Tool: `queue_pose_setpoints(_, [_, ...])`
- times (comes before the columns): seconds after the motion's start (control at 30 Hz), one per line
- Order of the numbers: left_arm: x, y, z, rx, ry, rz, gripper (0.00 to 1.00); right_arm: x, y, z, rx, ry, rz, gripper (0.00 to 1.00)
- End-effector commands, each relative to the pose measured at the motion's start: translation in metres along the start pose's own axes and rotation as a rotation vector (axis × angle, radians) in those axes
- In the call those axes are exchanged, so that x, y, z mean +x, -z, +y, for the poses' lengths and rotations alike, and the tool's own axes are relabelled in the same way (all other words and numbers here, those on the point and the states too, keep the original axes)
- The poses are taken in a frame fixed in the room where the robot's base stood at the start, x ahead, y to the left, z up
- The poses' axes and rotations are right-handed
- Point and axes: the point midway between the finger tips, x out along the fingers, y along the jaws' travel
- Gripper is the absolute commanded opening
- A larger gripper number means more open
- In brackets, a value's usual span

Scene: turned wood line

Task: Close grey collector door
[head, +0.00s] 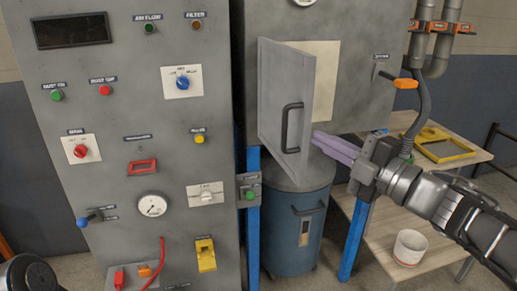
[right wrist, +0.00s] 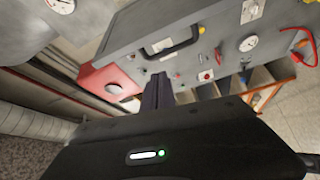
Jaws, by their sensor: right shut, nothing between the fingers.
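The grey collector door (head: 283,85) stands open, swung out from the grey collector cabinet (head: 360,60). Its black handle (head: 291,127) is on the face turned toward me. In the right wrist view the door (right wrist: 120,40) shows with its handle (right wrist: 171,44) beyond the fingers. My right gripper (head: 318,142) is shut and empty. Its fingertips are at the door's free edge, right of the handle; I cannot tell whether they touch. The fingers also show in the right wrist view (right wrist: 157,88). My left gripper is not in view.
A tall grey control panel (head: 125,120) with knobs and buttons stands at left. A blue drum (head: 290,240) stands below the cabinet between blue posts. A wooden bench (head: 385,240) with a white cup (head: 410,247) and a yellow frame (head: 440,145) is at right, under my right arm.

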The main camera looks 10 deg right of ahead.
Motion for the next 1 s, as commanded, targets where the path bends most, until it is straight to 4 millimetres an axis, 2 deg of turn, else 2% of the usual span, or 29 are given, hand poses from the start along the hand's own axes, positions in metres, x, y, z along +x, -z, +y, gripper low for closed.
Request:
queue_pose_setpoints(0.1, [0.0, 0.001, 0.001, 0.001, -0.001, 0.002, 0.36, -0.001, 0.017, -0.016, -0.132, 0.073, 0.083, 0.0])
queue_pose_setpoints(0.2, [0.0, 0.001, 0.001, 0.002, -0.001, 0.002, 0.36, -0.002, 0.026, -0.021, -0.183, 0.087, 0.123, 0.0])
queue_pose_setpoints(0.63, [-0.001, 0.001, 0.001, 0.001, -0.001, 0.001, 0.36, 0.003, 0.026, -0.021, -0.183, 0.085, 0.121, 0.0])
queue_pose_setpoints(0.77, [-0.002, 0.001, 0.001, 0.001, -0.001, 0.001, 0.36, 0.014, 0.027, -0.022, -0.182, 0.086, 0.122, 0.0])
queue_pose_setpoints(1.0, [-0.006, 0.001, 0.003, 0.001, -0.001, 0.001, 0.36, 0.054, 0.032, -0.026, -0.179, 0.087, 0.124, 0.0])
